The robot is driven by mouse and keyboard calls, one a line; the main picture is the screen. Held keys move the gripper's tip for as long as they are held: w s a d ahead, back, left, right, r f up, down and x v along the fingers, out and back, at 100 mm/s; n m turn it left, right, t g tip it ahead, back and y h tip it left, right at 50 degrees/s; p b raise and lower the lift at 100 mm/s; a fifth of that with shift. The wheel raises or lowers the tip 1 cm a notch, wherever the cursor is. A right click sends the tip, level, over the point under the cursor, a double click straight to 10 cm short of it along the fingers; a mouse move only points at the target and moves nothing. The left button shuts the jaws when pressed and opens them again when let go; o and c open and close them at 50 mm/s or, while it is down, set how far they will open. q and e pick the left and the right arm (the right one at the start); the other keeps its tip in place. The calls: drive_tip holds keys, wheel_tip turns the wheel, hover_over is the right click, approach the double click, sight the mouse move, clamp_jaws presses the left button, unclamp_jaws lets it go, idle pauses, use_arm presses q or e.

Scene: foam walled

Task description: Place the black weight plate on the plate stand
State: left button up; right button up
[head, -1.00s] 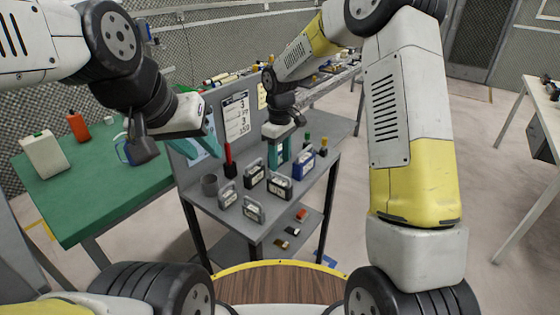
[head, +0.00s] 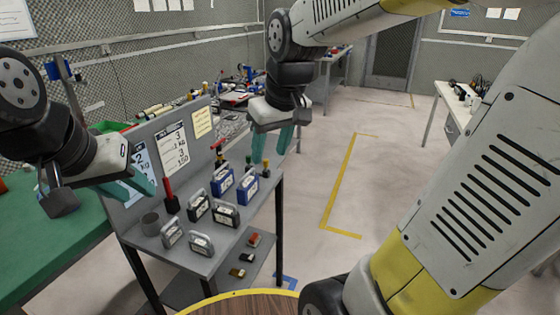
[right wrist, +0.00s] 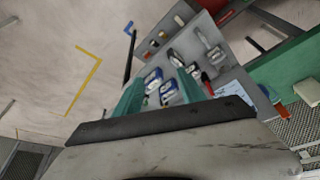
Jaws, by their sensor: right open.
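Two black block-like weights with handles (head: 198,205) (head: 225,213) stand upright on the grey stand (head: 213,266), between two grey ones (head: 172,235) (head: 201,244) and two blue ones (head: 222,182) (head: 249,189). I cannot make out a round black plate. My right gripper (head: 271,150) is open and empty, its teal fingers pointing down above the stand's far right end. In the right wrist view the blue weights (right wrist: 153,79) show between its fingers. My left gripper (head: 100,190) hangs at the stand's left, near its back panel; its jaw opening is unclear.
A grey cup (head: 150,223) and a red upright tool (head: 170,196) stand on the left of the stand's top. Small blocks (head: 238,272) lie on its lower shelf. A green table (head: 50,245) is at left. The floor (head: 330,170) to the right is clear.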

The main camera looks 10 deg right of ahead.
drive_tip(key=s+d+m+t, duration=0.2)
drive_tip(key=s+m, duration=0.1)
drive_tip(key=s, duration=0.6)
drive_tip(key=shift+s+d+r+y, duration=0.2)
drive_tip(key=shift+d+y, duration=0.1)
drive_tip(key=shift+y, duration=0.1)
idle(0.4)
